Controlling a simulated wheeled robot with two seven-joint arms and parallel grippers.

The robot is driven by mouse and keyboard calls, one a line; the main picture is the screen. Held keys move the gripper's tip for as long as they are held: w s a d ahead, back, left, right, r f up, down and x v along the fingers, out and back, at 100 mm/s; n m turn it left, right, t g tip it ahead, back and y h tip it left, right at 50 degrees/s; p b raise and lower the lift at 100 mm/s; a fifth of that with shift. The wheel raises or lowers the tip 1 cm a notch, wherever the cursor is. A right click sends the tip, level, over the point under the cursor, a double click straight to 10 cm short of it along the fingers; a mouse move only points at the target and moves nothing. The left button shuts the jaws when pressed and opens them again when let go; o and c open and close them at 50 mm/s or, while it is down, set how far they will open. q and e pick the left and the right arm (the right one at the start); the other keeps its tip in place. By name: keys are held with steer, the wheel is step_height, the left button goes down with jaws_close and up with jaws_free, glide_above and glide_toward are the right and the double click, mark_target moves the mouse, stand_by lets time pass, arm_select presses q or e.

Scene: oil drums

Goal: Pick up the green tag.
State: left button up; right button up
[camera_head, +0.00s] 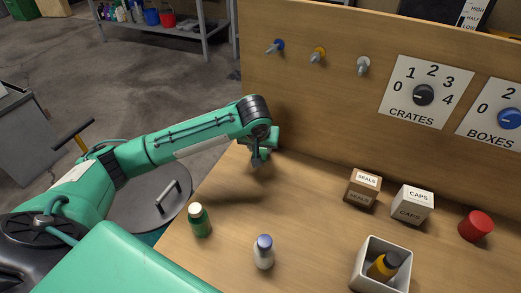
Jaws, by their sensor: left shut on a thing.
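My left gripper (258,162) is low over the wooden bench near the foot of the back board. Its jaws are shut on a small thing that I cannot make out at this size. I cannot clearly tell a green tag apart from the green of my own arm and wrist. My right gripper is not in view.
A green bottle (199,220) and a white bottle with a blue cap (263,252) stand in front on the bench (310,215). To the right are a SEALS box (362,190), a CAPS box (411,205), a red cylinder (476,226) and a white bin (363,281) holding a yellow bottle (384,266).

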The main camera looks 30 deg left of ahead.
mark_target(260, 152)
arm_select(q)
step_height(260, 152, up, 5)
steer(key=shift+r, duration=0.1)
steer(key=s+d+p, duration=0.1)
steer(key=s, duration=1.8)
steer(key=shift+s, duration=0.3)
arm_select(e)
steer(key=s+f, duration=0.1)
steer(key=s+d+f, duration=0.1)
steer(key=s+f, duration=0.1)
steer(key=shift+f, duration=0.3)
